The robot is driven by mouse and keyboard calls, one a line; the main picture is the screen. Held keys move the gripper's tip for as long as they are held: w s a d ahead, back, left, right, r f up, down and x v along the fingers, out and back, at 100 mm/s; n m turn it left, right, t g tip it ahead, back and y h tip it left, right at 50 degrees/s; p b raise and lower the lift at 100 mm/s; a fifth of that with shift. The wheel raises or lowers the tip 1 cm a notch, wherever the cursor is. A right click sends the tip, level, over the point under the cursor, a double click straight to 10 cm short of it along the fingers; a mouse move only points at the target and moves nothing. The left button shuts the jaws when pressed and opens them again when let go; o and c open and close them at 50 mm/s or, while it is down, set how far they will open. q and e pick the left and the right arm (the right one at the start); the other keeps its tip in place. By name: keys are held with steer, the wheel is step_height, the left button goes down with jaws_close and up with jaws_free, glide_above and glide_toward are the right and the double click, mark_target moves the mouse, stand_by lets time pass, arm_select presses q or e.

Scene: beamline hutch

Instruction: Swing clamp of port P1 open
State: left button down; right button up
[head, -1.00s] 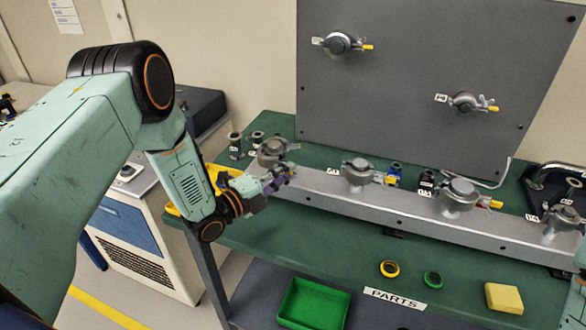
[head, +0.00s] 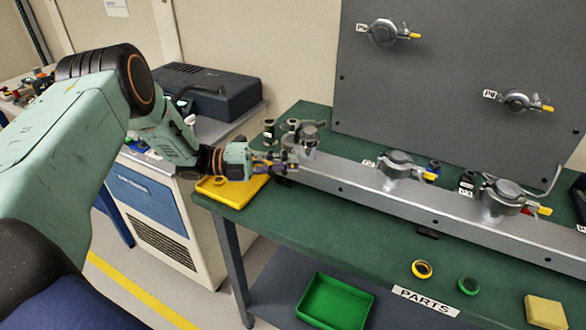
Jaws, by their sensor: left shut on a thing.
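The leftmost port on the grey rail, taken as P1 (head: 304,134), is a round metal flange with a clamp around it. Its label is hidden. My left gripper (head: 283,163) reaches in from the left at the port's front left side. Its fingers are shut on a small part of the clamp there, which they mostly hide. Whether the clamp's halves are apart cannot be told. My right gripper is out of view.
Two more clamped ports, P2 (head: 397,165) and P3 (head: 503,197), stand along the rail (head: 350,188). A yellow tray (head: 232,190) lies under my left gripper. A grey panel (head: 450,80) with two ports rises behind. A green bin (head: 335,301) is below.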

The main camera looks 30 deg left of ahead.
arm_select(q)
steer(key=shift+a+m+g, duration=0.25)
steer(key=shift+m+g, duration=0.05)
steer(key=shift+r, duration=0.1)
steer(key=c, duration=1.3)
jaws_free()
steer(key=shift+a, duration=0.1)
steer(key=v, duration=1.2)
steer(key=shift+w, duration=0.1)
